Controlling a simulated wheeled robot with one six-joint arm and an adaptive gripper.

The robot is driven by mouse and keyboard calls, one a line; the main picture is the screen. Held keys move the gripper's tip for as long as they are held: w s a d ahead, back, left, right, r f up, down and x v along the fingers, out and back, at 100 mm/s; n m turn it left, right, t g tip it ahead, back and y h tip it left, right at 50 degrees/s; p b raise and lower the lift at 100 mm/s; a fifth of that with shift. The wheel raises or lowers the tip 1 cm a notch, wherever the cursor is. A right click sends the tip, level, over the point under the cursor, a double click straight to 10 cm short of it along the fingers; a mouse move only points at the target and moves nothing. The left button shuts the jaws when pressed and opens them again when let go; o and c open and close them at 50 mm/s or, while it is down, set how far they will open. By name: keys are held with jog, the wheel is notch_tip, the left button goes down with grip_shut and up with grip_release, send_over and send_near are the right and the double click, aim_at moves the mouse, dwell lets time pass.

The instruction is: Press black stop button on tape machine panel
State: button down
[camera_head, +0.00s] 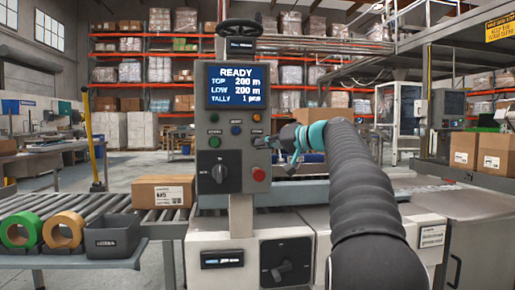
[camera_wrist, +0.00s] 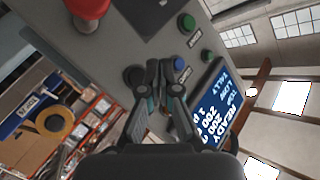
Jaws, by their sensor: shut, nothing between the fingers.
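The grey tape machine panel (camera_head: 232,160) stands upright at centre in the head view. A small black button (camera_head: 257,131) shows on its right side, and a dark round button (camera_wrist: 133,75) shows left of my fingertips in the wrist view. My gripper (camera_head: 274,142) is at the panel's right edge, shut and empty. In the wrist view its fingertips (camera_wrist: 163,66) sit close together in front of the panel, between the dark button and a blue button (camera_wrist: 180,64). Whether they touch the panel, I cannot tell.
The panel also has a green button (camera_head: 214,143), a red button (camera_head: 259,174), a black rotary knob (camera_head: 219,173) and a lit READY display (camera_head: 241,86). A carton (camera_head: 161,191) and tape rolls (camera_head: 64,230) sit left. A conveyor lies behind the panel.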

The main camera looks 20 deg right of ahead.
jog(key=shift+s+a+b, duration=0.2)
jog(key=shift+s+b, duration=0.05)
jog(key=shift+s, duration=0.3)
jog(key=shift+s+a+b, duration=0.15)
jog(key=shift+s+b, duration=0.1)
jog(key=shift+s, duration=0.25)
jog(key=s+a+f+g+h+p, duration=0.2)
jog(key=s+a+f+g, duration=0.1)
jog(key=s+a+f, duration=0.4)
jog(key=s+a+f+g+h+p, duration=0.1)
jog(key=s+a+f+g+p, duration=0.15)
jog(key=s+a+f, duration=0.55)
jog(key=s+a+f+g+h+p, duration=0.1)
jog(key=s+a+f+h+p, duration=0.1)
jog(key=s+f, duration=0.6)
jog(key=s+a+f+n+g+h+p, duration=0.1)
jog(key=s+a+f+g+h+p, duration=0.1)
jog(key=s+f, duration=0.6)
jog(key=s+h, duration=0.1)
jog(key=s, duration=0.3)
jog(key=shift+s+a+f+n, duration=0.15)
jog(key=shift+s+f+n, duration=0.1)
jog(key=shift+n, duration=0.05)
